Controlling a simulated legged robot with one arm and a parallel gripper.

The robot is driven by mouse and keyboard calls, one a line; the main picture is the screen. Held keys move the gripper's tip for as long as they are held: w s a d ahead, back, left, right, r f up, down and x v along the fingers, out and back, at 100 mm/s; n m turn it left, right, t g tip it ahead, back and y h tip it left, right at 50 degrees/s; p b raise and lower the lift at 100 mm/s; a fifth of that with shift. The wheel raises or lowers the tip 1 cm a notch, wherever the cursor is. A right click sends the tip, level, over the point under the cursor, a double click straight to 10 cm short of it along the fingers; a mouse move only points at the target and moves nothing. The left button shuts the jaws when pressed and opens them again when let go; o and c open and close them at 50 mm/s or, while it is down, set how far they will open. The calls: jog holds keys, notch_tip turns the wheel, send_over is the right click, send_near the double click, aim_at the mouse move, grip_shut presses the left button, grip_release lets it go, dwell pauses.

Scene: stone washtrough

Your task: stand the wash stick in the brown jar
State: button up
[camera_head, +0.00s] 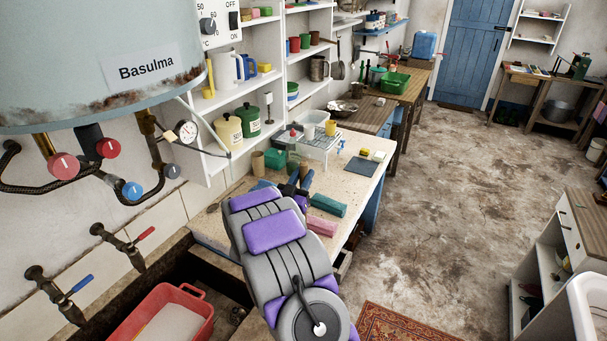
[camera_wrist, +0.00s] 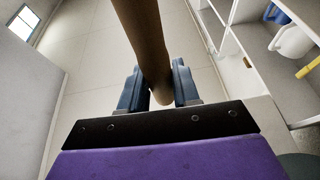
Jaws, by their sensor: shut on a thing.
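My gripper (camera_head: 296,188) reaches out over the pale counter, its blue fingers partly hidden behind my arm in the head view. In the wrist view, my gripper (camera_wrist: 160,92) is shut on a long brown stick (camera_wrist: 143,35), which I take as the wash stick. The stick passes between the fingers; its rounded pale end shows near the gripper's black edge, and its other end runs out of the picture. In the head view I cannot make the stick out clearly. A small brown jar (camera_head: 258,162) stands on the counter near the wall, left of and beyond my gripper, apart from it.
A wire rack (camera_head: 317,143) with cups is behind. Folded green cloth (camera_head: 327,205) and pink cloth (camera_head: 322,226) lie right of my gripper. A red basin (camera_head: 170,312) sits in the trough.

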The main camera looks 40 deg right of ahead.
notch_tip(320, 180, down, 9)
jog(key=b, duration=0.2)
jog(key=shift+a+f+b, duration=0.15)
jog(key=shift+a+b, duration=0.1)
jog(key=shift+b, duration=0.1)
jog(key=o, duration=0.9)
jog(key=shift+a, duration=0.15)
jog(key=shift+c, duration=0.2)
jog(key=shift+o, duration=1.3)
jog(key=shift+d+f, duration=0.1)
jog(key=shift+d, duration=0.25)
